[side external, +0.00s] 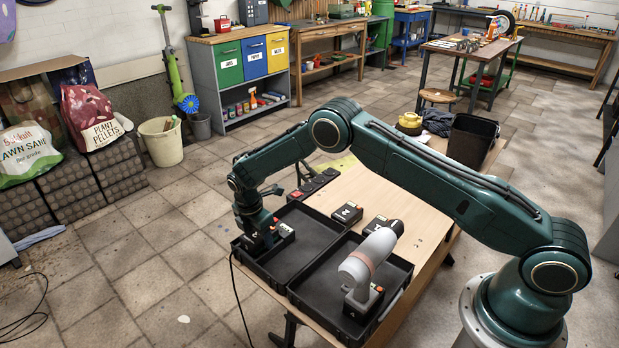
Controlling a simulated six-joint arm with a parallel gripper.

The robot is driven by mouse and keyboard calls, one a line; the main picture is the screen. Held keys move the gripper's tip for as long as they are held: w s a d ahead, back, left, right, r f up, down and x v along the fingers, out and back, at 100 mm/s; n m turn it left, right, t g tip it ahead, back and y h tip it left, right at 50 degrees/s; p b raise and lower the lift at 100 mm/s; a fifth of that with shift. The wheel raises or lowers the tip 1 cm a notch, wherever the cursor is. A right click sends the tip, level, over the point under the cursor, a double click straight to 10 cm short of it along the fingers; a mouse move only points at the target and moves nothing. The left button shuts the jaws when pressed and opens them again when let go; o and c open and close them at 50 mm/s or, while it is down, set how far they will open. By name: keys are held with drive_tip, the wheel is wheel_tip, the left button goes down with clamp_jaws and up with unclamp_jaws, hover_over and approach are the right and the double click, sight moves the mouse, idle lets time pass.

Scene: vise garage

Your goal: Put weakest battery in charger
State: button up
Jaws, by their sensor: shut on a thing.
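My gripper (259,238) points down at the left end of the black tray (325,267), inside its left section. It is shut on a dark battery (252,243) low in that section; the arm hides part of it. Another dark block with orange marks (285,231) sits right beside it. Two black batteries with white labels stand on the wooden table behind the tray, one at the left (347,213) and one at the right (383,224). A grey-white power tool (368,262) stands in the right section on a black battery base (362,303). I cannot clearly make out a charger.
A black strip with red parts (314,185) lies at the table's back left edge. A black bin (471,139), a dark cloth and a yellow pot (410,122) stand at the back. A thin cable hangs from the tray's left side. The middle of the left section is bare.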

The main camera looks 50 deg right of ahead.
drive_tip(key=shift+s+f, duration=0.2)
drive_tip(key=shift+f, duration=0.75)
idle(0.3)
drive_tip(key=o, duration=1.4)
drive_tip(key=c, duration=0.3)
drive_tip(key=shift+o, duration=0.6)
drive_tip(key=shift+a+r, duration=0.1)
drive_tip(key=shift+r, duration=0.05)
drive_tip(key=shift+o, duration=0.7)
drive_tip(key=shift+r, duration=0.55)
drive_tip(key=shift+w+r, duration=0.2)
drive_tip(key=shift+r, duration=2.8)
